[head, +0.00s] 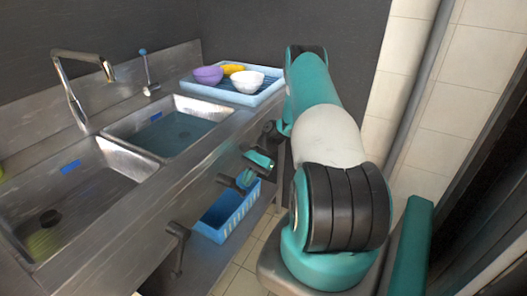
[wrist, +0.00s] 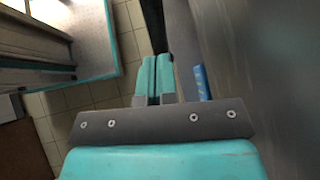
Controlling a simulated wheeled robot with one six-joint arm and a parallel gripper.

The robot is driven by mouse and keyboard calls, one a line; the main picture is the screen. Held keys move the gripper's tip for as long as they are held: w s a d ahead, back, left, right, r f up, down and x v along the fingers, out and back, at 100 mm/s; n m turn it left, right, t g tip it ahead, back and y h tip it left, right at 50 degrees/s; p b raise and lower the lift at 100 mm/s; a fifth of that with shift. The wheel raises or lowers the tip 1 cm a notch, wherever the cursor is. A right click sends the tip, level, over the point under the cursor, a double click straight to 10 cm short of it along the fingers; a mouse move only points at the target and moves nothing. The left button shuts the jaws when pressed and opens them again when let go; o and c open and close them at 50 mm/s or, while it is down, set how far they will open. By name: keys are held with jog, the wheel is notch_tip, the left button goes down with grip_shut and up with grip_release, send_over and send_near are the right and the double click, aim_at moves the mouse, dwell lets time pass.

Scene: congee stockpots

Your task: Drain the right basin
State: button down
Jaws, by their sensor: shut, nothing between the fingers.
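The right basin (head: 194,107) is a steel sink bowl holding dark bluish water, with a blue tag on its wall. Below the counter front, a dark lever handle (head: 238,182) sticks out on the right basin's side. Another dark lever handle (head: 176,240) hangs further left, nearer the left basin (head: 100,155). My gripper (head: 260,160) is at the counter front, just right of and beyond the right handle; whether they touch is unclear. In the wrist view, its teal fingers (wrist: 154,64) are together with nothing between them. No handle is clearly recognisable there.
A blue basket (head: 225,215) sits below the counter under the handles. A light blue tray (head: 260,97) with purple, yellow and white bowls stands on the counter's far end. A faucet (head: 80,75) and a small blue-tipped lever (head: 147,70) rise behind the basins. Tiled floor lies right.

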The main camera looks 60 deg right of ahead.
jog(key=d+f+v, duration=0.1)
jog(key=f+v, duration=0.1)
jog(key=v, duration=1)
jog(key=shift+d, duration=0.6)
jog(key=shift+r, duration=0.15)
